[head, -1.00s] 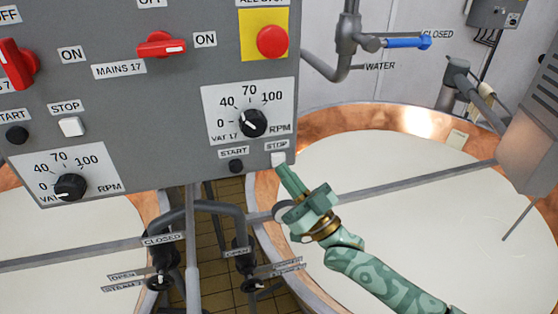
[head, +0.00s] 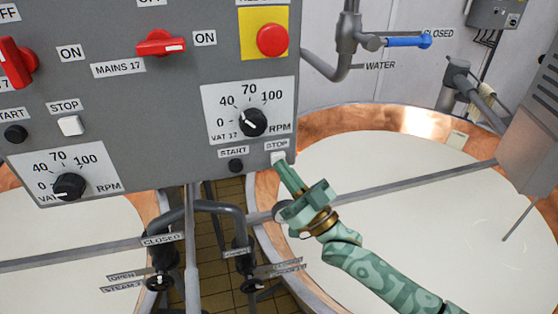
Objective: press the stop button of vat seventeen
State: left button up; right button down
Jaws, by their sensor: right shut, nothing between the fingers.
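The stop button of vat seventeen is a small white square button (head: 278,158) under a STOP label at the lower right corner of the grey control panel (head: 150,110). The VAT 17 speed dial (head: 252,122) sits just above it, and a black START button (head: 236,165) is to its left. My right gripper (head: 281,167) is shut and empty. Its green fingertips are at the lower edge of the white button and hide a little of it. I cannot tell whether they touch it. My left gripper is not in view.
A red all-stop button (head: 271,40) on yellow and a red MAINS 17 switch (head: 161,43) are higher on the panel. Another white STOP button (head: 71,125) is at left. A copper vat (head: 400,118) of white liquid stands behind my right arm; pipes and valves are below.

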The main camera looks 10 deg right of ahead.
jog(key=shift+w, duration=0.3)
jog(key=shift+s, duration=0.1)
dwell(0.4)
jog(key=shift+s+p, duration=0.4)
jog(key=shift+s, duration=0.45)
jog(key=s+p, duration=0.2)
jog(key=s, duration=0.3)
jog(key=shift+d, duration=0.1)
dwell(0.6)
